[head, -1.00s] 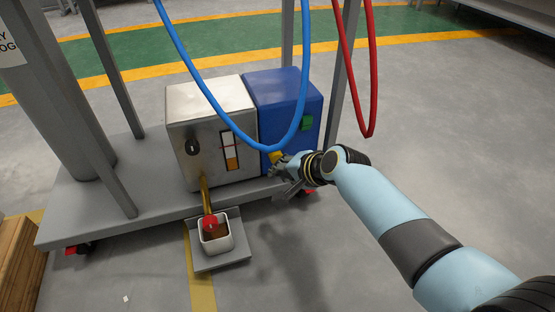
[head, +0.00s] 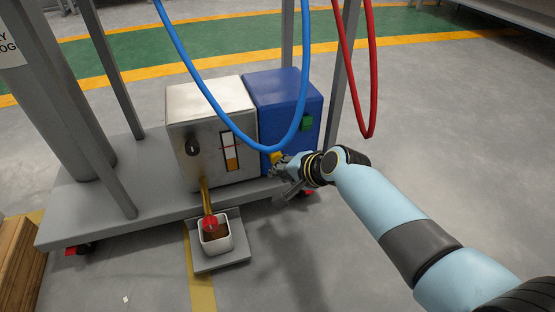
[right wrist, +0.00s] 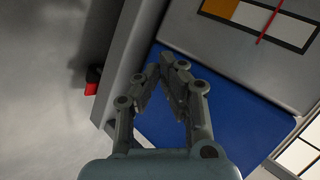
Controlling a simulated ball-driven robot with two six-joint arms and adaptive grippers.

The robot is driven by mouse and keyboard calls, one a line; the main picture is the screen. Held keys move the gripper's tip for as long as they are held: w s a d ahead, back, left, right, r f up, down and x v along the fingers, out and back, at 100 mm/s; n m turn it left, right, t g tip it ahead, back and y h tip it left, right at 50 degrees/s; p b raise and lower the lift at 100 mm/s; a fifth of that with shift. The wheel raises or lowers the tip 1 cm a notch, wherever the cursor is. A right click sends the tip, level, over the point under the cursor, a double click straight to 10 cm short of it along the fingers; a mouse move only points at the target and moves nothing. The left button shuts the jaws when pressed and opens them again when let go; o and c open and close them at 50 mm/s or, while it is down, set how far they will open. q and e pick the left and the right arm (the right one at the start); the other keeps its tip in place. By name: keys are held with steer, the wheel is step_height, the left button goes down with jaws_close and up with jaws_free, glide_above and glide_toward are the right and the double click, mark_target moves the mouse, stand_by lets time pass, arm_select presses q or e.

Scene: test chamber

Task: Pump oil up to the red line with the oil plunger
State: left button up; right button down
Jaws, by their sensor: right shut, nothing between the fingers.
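The metal box (head: 212,110) has a gauge window (head: 230,152) with orange oil in its lower part. In the right wrist view the gauge (right wrist: 262,22) shows the oil ending short of the red line (right wrist: 268,24). A yellow part (head: 276,157), which looks like the oil plunger, sticks out low on the blue box (head: 285,105). My right gripper (head: 280,166) is shut and empty, beside or touching this part. In the right wrist view my shut fingers (right wrist: 170,80) lie in front of the blue box; the yellow part is hidden there. My left gripper is not in view.
A blue hose (head: 222,115) and a red hose (head: 369,105) hang near my arm.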

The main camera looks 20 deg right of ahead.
steer(key=shift+w, duration=0.1)
stand_by(0.3)
steer(key=shift+w, duration=0.3)
steer(key=shift+w, duration=1.15)
stand_by(1.0)
steer(key=shift+r, duration=0.1)
steer(key=s+p, duration=0.1)
steer(key=s, duration=0.2)
stand_by(0.7)
